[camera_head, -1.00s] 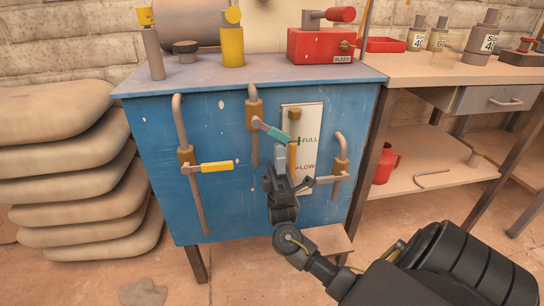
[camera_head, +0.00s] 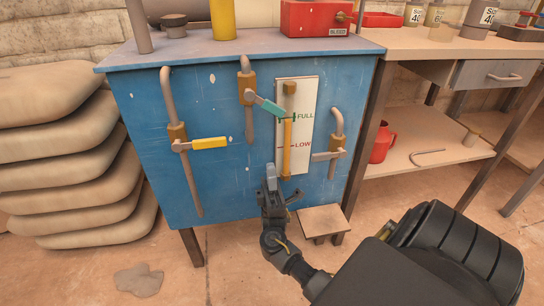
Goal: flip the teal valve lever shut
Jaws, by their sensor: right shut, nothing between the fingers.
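The teal valve lever (camera_head: 267,106) sits on the middle pipe's brass valve (camera_head: 246,88) on the front of the blue cabinet (camera_head: 225,190). It slants down to the right, across the pipe's line, and its tip is by the FULL mark of the gauge (camera_head: 309,95). My right gripper (camera_head: 271,180) is shut and empty, pointing up, below the lever and near the bottom of the gauge, apart from the lever. My left gripper is not in view.
A yellow lever (camera_head: 209,143) on the left pipe and a grey lever (camera_head: 327,155) on the right pipe flank the teal one. A small stool (camera_head: 323,220) stands at the cabinet's foot. Stacked sacks (camera_head: 85,190) are at the left.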

